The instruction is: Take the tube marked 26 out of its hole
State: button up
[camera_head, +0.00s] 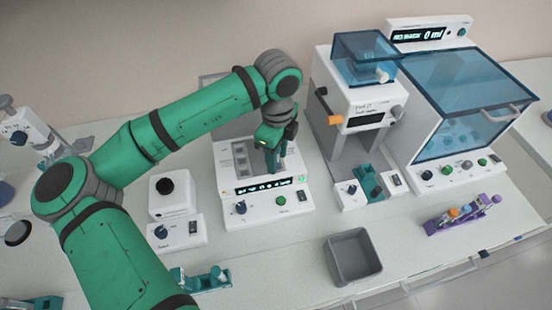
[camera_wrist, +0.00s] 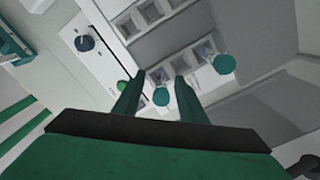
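In the wrist view a teal-capped tube (camera_wrist: 161,97) stands in a hole of the white block device (camera_wrist: 105,58), between my gripper's two fingers. A second teal-capped tube (camera_wrist: 224,64) stands in another hole to the right. I cannot read a number on either cap. My gripper (camera_wrist: 158,84) is open, with a small gap showing on each side of the nearer cap. In the head view my gripper (camera_head: 271,163) points down over the block device (camera_head: 262,206), which has a lit display. There my gripper hides the tubes.
A grey bin (camera_head: 340,275) stands at the front. A purple rack (camera_head: 437,226) with several tubes is at the right. A teal rack (camera_head: 205,280) is at the front left. A tall blue-topped machine (camera_head: 366,90) stands close right of the block device. The counter before the block is clear.

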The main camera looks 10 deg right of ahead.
jog(key=shift+w+f, duration=0.15)
jog(key=shift+w, duration=0.1)
jog(key=c, duration=0.9)
jog(key=shift+d, duration=0.2)
jog(key=shift+a, duration=0.35)
grip_shut()
jog(key=r, duration=0.9)
jog(key=shift+d+r, duration=0.2)
jog(key=shift+r, duration=0.35)
jog(key=shift+a, duration=0.1)
